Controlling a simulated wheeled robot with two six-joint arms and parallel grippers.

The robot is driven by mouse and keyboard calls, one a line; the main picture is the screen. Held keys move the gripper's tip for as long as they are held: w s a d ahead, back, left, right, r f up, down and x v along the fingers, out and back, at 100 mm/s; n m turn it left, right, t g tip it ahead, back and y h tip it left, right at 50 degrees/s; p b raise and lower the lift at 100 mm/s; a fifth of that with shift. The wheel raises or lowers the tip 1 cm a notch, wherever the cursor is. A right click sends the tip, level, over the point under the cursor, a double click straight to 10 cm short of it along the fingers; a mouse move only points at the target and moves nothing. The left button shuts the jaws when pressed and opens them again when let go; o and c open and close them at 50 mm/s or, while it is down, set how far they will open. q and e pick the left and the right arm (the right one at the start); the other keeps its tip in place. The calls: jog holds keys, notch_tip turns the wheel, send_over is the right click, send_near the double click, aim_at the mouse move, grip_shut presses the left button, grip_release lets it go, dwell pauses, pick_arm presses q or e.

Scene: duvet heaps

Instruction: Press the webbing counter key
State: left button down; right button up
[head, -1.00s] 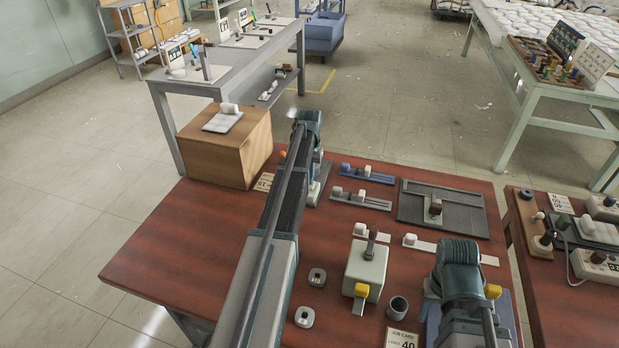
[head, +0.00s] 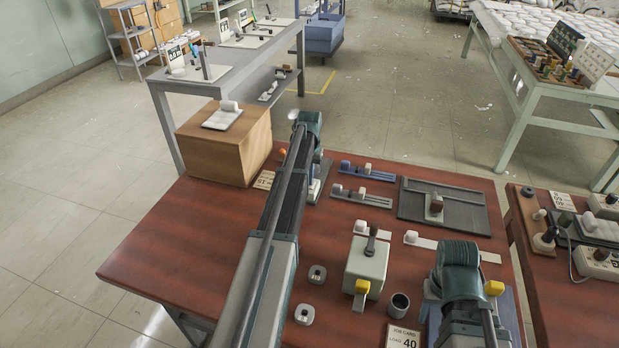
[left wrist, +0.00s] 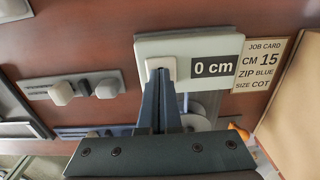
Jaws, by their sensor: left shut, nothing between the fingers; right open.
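The webbing counter is a pale box (left wrist: 222,44) with a black display reading "0 cm" (left wrist: 213,68). In the left wrist view it lies at upper middle. Its pale square key (left wrist: 154,64) is left of the display. My left gripper (left wrist: 160,72) is shut and empty, its fingertips over the key's lower part. I cannot tell whether they touch or press it. In the head view my left arm hides the fingertips and most of the counter. My right arm (head: 458,268) is at lower right; its fingers are hidden.
A job card (left wrist: 262,62) reads CM 15, ZIP BLUE, SIZE COT. A cardboard box (head: 230,150) stands left of my left arm. Slider strips (head: 362,196), a grey tray (head: 465,210) and a lever box (head: 366,265) lie to the right. The table's left front (head: 180,240) is clear.

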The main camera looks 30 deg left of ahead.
pick_arm(q)
jog(key=shift+s+d, duration=0.2)
jog(key=shift+r+p, duration=0.5)
jog(key=shift+p, duration=0.25)
pick_arm(e)
jog(key=shift+w+a+r, duration=0.1)
jog(key=shift+a+r, duration=0.05)
jog(key=shift+r, duration=0.4)
pick_arm(q)
notch_tip(320, 180, up, 13)
jog(key=p, duration=1.3)
jog(key=shift+w+a, duration=0.2)
pick_arm(e)
notch_tip(320, 180, up, 13)
jog(key=shift+a, duration=0.25)
pick_arm(q)
jog(key=s+d+m, duration=0.2)
jog(key=s+d, duration=0.3)
jog(key=d, duration=0.6)
jog(key=s+d+m, duration=0.1)
jog(key=s+d, duration=0.4)
jog(key=d, duration=0.6)
jog(key=s+d+m+y, duration=0.1)
jog(key=s+d+m, duration=0.2)
jog(key=s+d, duration=1.1)
jog(key=s, duration=0.3)
jog(key=shift+d+m, duration=0.25)
jog(key=shift+m, duration=0.05)
